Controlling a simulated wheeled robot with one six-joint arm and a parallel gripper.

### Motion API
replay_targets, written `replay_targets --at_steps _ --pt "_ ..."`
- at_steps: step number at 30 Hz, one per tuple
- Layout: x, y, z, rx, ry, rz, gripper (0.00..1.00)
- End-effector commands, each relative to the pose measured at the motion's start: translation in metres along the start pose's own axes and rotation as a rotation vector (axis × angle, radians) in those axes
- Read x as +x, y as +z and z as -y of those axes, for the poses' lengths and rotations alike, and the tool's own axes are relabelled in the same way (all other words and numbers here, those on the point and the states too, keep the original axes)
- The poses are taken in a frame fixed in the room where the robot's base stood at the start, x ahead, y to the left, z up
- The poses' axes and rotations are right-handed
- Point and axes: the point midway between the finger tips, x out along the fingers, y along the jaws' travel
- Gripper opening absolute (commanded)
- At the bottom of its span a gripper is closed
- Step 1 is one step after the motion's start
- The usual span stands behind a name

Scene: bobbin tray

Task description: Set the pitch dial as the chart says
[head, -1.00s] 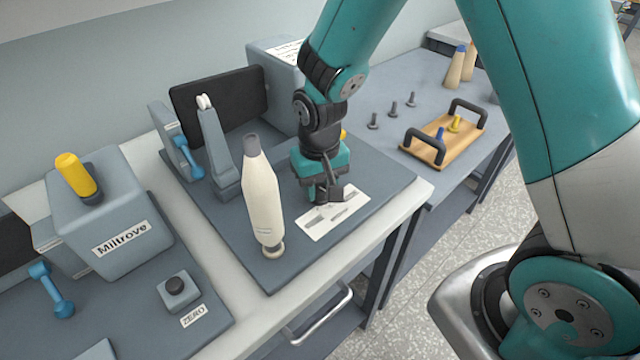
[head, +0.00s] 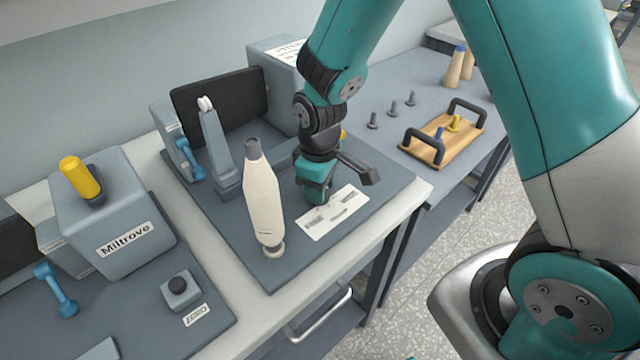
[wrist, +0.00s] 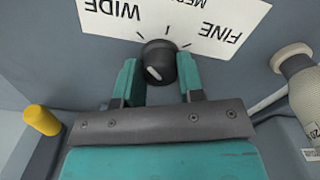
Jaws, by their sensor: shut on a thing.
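The pitch dial (wrist: 159,62) is a dark round knob with a pale mark on its side. In the wrist view it sits between the two teal fingers of my gripper (wrist: 160,84), which is shut on it. A white card (wrist: 200,22) beside it reads WIDE and FINE upside down, with a middle word cut off and short tick lines near the dial. I cannot tell which word the dial points at. In the head view my gripper (head: 314,198) is down at the card (head: 345,205) and hides the dial. A partly hidden white label (head: 288,50) is on the grey box behind.
A cream yarn cone (head: 263,205) stands close left of my gripper. A grey post (head: 217,150) and dark panel (head: 245,100) stand behind it. The Miltrove box (head: 125,220) is at left. A wooden tray (head: 425,153) with black handles lies at right, beside several pegs.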

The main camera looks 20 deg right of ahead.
Motion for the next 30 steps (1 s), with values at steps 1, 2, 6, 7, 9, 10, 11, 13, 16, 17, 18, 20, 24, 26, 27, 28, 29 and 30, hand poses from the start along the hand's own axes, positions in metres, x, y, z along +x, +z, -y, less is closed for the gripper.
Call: replay_targets --at_steps 1,2,6,7,9,10,11,13,16,17,18,20,24,26,27,28,29,30 --pt "-0.0011 -0.0011 -0.0006 -0.015 0.002 -0.004 0.12" --pt "-0.0011 -0.0011 -0.0006 -0.024 0.002 -0.004 0.12" --pt "-0.001 -0.0011 -0.0006 -0.054 0.002 -0.004 0.12" --pt "-0.001 -0.0012 -0.0006 -0.058 0.002 -0.004 0.12" --pt "-0.001 -0.0012 -0.0006 -0.064 0.002 -0.004 0.12" --pt "-0.001 -0.0012 -0.0006 -0.066 0.002 -0.004 0.12" --pt "-0.001 -0.0012 -0.0006 -0.067 0.002 -0.004 0.12" --pt "-0.001 -0.0013 -0.0007 -0.068 0.002 -0.004 0.12" --pt "-0.0011 -0.0014 -0.0007 -0.067 0.002 -0.005 0.12" --pt "-0.0011 -0.0014 -0.0007 -0.067 0.002 -0.005 0.12" --pt "-0.0011 -0.0014 -0.0007 -0.067 0.002 -0.005 0.12" --pt "-0.0011 -0.0014 -0.0007 -0.067 0.003 -0.005 0.12" --pt "-0.001 -0.0012 -0.0006 -0.067 0.002 -0.004 0.61" --pt "-0.0009 -0.001 -0.0005 -0.066 0.002 -0.003 0.61" --pt "-0.0007 -0.0009 -0.0004 -0.066 0.002 -0.003 0.61" --pt "-0.0007 -0.0008 -0.0004 -0.066 0.001 -0.003 0.61" --pt "-0.0006 -0.0007 -0.0004 -0.066 0.001 -0.002 0.61" --pt "-0.0005 -0.0007 -0.0003 -0.066 0.001 -0.002 0.61"
